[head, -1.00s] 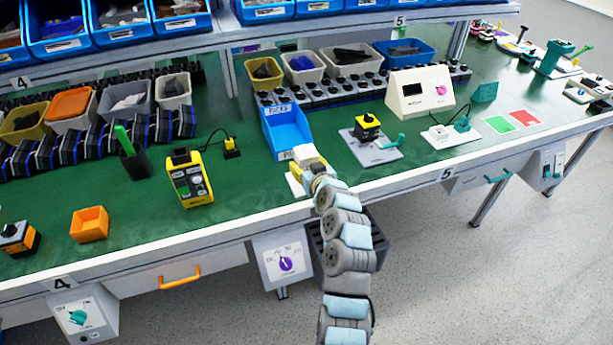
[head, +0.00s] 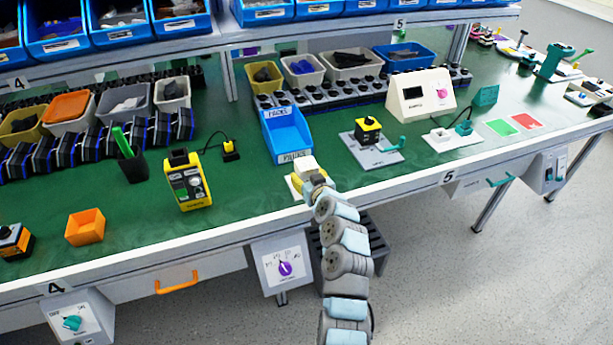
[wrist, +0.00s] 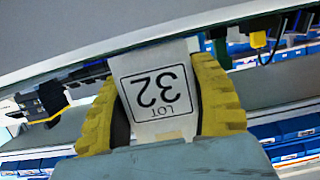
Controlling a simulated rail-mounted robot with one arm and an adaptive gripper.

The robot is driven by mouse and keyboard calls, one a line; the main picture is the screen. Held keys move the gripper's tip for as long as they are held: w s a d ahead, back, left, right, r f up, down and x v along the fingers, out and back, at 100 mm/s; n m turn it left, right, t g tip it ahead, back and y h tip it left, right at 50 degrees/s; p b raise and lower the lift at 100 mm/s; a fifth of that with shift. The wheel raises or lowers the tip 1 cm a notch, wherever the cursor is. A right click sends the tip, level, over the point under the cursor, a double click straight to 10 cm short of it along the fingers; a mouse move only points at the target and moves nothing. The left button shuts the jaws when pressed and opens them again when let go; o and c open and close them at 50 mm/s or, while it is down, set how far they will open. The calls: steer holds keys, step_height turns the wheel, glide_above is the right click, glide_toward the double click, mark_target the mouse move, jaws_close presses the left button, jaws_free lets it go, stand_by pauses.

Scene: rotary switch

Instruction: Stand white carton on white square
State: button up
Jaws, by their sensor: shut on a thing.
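The white carton (head: 305,167) is in my gripper (head: 313,180) near the bench's front edge in the head view. In the wrist view the carton (wrist: 160,92) shows an upside-down "LOT 32" label. The yellow ridged fingers of my gripper (wrist: 160,105) are shut on its two sides. The white square (head: 293,187) lies on the green bench top just below and left of the carton, partly hidden by the carton and gripper. I cannot tell whether the carton touches it.
A blue bin (head: 287,135) stands just behind the carton. A yellow meter (head: 188,182) is to the left, and a grey switch plate (head: 371,152) to the right. The green bench top between meter and square is clear. A rotary-switch box (head: 284,266) hangs below the front edge.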

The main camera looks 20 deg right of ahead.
steer(key=shift+f, duration=0.15)
steer(key=o, duration=1.2)
steer(key=shift+r, duration=0.25)
steer(key=shift+s+r+p, duration=0.2)
steer(key=shift+s+p, duration=0.1)
steer(key=shift+s, duration=0.15)
steer(key=shift+p+v, duration=1.35)
steer(key=shift+v, duration=4.15)
steer(key=shift+f, duration=0.15)
